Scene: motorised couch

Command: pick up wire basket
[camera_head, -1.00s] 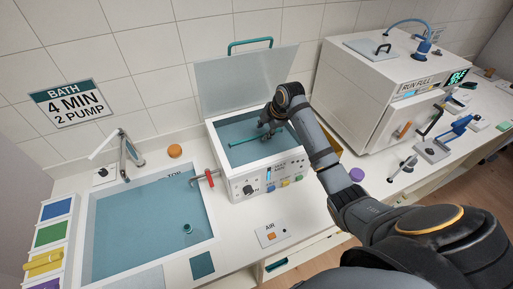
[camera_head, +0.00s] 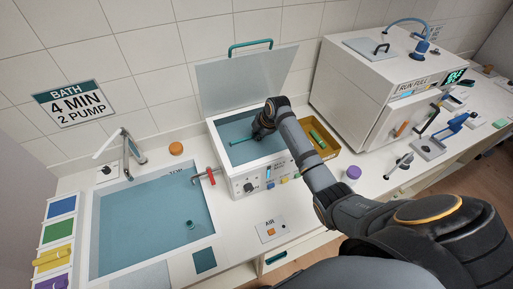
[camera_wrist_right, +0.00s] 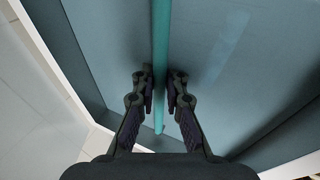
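The wire basket's body cannot be made out; a teal bar (camera_head: 240,143), apparently its handle, lies across the top of the open bath unit (camera_head: 236,174). My right gripper (camera_head: 262,131) is over the bath opening at the bar. In the right wrist view, the bar (camera_wrist_right: 161,40) runs between the two fingers of the gripper (camera_wrist_right: 160,88), which are close against its sides and look shut on it. The head view hides the fingertips and the right part of the bar behind my wrist. My left gripper is not in view.
The bath's raised lid (camera_head: 245,80) stands behind the opening. A yellow tray (camera_head: 326,152) and a large white machine (camera_head: 365,95) are at right.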

